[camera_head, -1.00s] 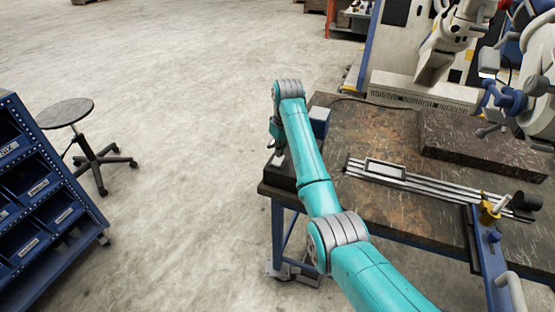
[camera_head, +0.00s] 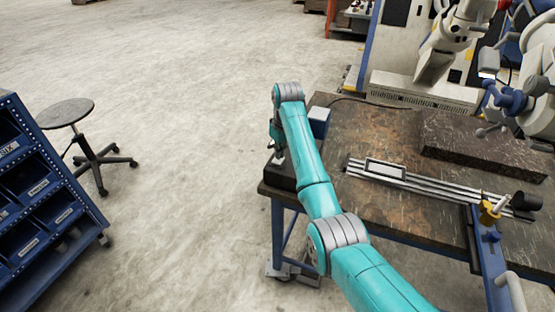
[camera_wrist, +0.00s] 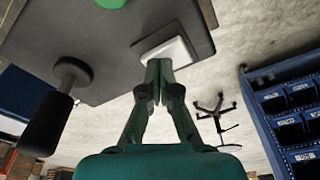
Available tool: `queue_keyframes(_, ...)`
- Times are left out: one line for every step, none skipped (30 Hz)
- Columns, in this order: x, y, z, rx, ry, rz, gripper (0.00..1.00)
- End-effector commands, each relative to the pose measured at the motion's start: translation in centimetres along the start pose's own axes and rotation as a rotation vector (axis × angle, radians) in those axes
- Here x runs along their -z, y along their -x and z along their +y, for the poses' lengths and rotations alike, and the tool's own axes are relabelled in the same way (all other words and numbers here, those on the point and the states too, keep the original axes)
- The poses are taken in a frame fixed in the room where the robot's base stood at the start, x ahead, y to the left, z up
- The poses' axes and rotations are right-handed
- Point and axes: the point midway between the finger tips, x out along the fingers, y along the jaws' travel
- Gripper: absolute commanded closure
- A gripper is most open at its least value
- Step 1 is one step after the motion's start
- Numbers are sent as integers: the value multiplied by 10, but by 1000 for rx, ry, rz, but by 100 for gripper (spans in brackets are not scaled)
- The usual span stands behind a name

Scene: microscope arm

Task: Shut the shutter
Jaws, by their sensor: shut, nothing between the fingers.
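My gripper (camera_wrist: 158,68) is shut and empty, its fingertips together at the near edge of a white square pad (camera_wrist: 170,55). I cannot tell whether they touch it. The pad sits on the dark grey face of a box (camera_wrist: 118,45). A green round knob or button (camera_wrist: 111,3) is cut off at the top edge, and a black-handled lever (camera_wrist: 58,105) stands to the left. In the head view the dark box (camera_head: 277,174) is at the table's left corner, with my gripper (camera_head: 279,158) over it, partly hidden by my arm. I cannot tell which part is the shutter.
The worktable (camera_head: 390,215) carries a metal rail (camera_head: 420,185) and a dark stone slab (camera_head: 480,145). A stool (camera_head: 68,112) and a blue bin rack (camera_head: 45,190) stand left, with open floor between.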

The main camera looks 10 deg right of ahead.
Motion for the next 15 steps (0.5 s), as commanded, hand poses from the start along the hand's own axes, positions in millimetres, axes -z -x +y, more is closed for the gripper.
queue_keyframes(0,1,0,1,-1,-3,100)
queue_keyframes(0,3,0,1,0,-3,100)
queue_keyframes(0,6,0,0,0,-2,100)
queue_keyframes(1,8,0,0,-1,-2,100)
queue_keyframes(1,10,0,0,-1,-1,100)
queue_keyframes(2,13,0,0,-1,-1,100)
queue_keyframes(2,15,0,0,-1,-1,100)
queue_keyframes(2,17,0,0,-1,-1,100)
queue_keyframes(3,20,0,0,-1,-1,100)
queue_keyframes(3,22,0,0,0,-1,100)
queue_keyframes(3,24,0,0,0,-1,100)
queue_keyframes(4,27,0,0,-1,-1,100)
queue_keyframes(4,29,0,0,-1,0,100)
queue_keyframes(5,31,0,0,-1,0,100)
queue_keyframes(5,34,0,0,-1,0,100)
